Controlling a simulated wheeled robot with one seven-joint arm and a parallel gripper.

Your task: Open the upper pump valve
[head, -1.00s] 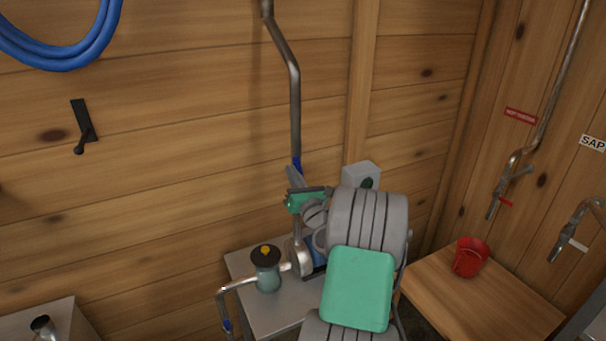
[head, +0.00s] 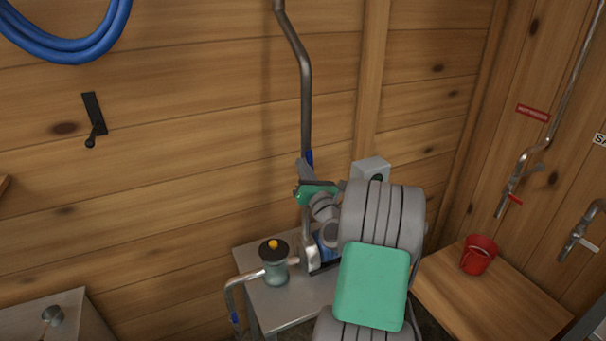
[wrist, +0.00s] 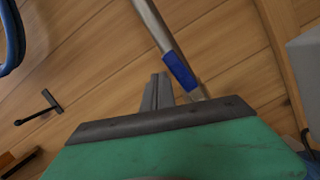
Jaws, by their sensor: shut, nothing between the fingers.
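The upper pump valve shows as a blue handle (head: 309,158) low on the vertical steel pipe above the pump (head: 325,242). In the wrist view the blue handle (wrist: 180,72) lies along the pipe, just beyond my fingertips. My gripper (head: 302,168) is shut and empty, beside the handle on its left. In the wrist view my gripper (wrist: 160,80) points up at the wall, its fingers together; I cannot tell whether they touch the handle or pipe. My arm hides part of the pump, and the valve body is mostly hidden behind my gripper.
A second blue handle (head: 235,319) hangs on the lower left pipe. A grey box (head: 371,169) is on the wall, right of the pipe. A red bucket (head: 477,256) stands on the wooden bench.

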